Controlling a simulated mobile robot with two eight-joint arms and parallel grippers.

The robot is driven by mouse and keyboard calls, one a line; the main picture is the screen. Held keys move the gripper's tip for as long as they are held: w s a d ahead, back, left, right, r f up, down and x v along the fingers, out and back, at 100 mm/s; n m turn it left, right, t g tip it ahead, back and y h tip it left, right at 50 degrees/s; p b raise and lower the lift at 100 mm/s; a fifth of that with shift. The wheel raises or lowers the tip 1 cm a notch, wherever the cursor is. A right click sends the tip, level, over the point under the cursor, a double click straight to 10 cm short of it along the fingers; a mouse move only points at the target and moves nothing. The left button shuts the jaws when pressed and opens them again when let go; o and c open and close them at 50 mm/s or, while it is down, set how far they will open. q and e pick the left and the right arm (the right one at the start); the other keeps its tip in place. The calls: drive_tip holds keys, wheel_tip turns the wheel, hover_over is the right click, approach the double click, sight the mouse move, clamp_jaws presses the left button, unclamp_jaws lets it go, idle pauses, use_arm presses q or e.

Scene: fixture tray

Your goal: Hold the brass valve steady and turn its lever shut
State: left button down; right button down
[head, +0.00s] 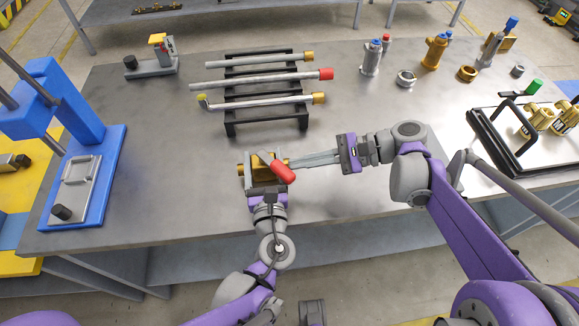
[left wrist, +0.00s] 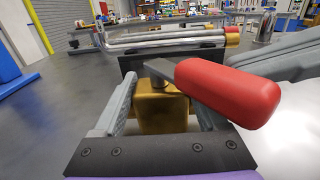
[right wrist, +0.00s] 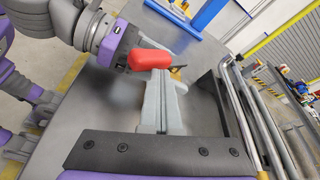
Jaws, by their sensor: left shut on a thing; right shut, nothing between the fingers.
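The brass valve (head: 246,171) stands near the table's front edge in the head view. My left gripper (left wrist: 163,105) is shut on its brass body (left wrist: 160,112), one finger on each side. The valve's lever has a red handle (head: 283,172), which slants from the valve toward the lower right; it also shows in the left wrist view (left wrist: 230,92) and right wrist view (right wrist: 150,60). My right gripper (head: 292,162) is shut and empty, its fingertips right beside the red handle. I cannot tell whether they touch it. My left gripper hides part of the valve.
A black rack (head: 232,127) with several metal pipes stands behind the valve. A blue press (head: 98,185) is at the left.

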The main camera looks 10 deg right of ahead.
sight(290, 174)
use_arm(q)
drive_tip(key=shift+w+d, duration=0.1)
drive_tip(key=shift+d, duration=0.25)
use_arm(e)
drive_tip(key=shift+s+a, duration=0.7)
drive_tip(key=shift+a, duration=0.1)
drive_tip(key=shift+s+a+f, duration=0.1)
drive_tip(key=shift+s+a, duration=1)
drive_tip(key=shift+a, duration=0.1)
idle(2.1)
use_arm(q)
drive_tip(key=shift+a, duration=0.2)
use_arm(e)
drive_tip(key=shift+w+d, duration=0.4)
drive_tip(key=shift+d, duration=0.1)
use_arm(q)
drive_tip(key=shift+d, duration=0.1)
use_arm(e)
drive_tip(key=shift+w+d, duration=0.35)
drive_tip(key=shift+d, duration=0.45)
drive_tip(key=shift+w+d, duration=0.1)
drive_tip(key=shift+d, duration=0.1)
use_arm(q)
drive_tip(key=shift+a, duration=0.25)
use_arm(e)
drive_tip(key=shift+w+d, duration=0.85)
drive_tip(key=shift+d, duration=0.25)
drive_tip(key=shift+w+d, duration=0.85)
drive_tip(key=shift+d, duration=0.25)
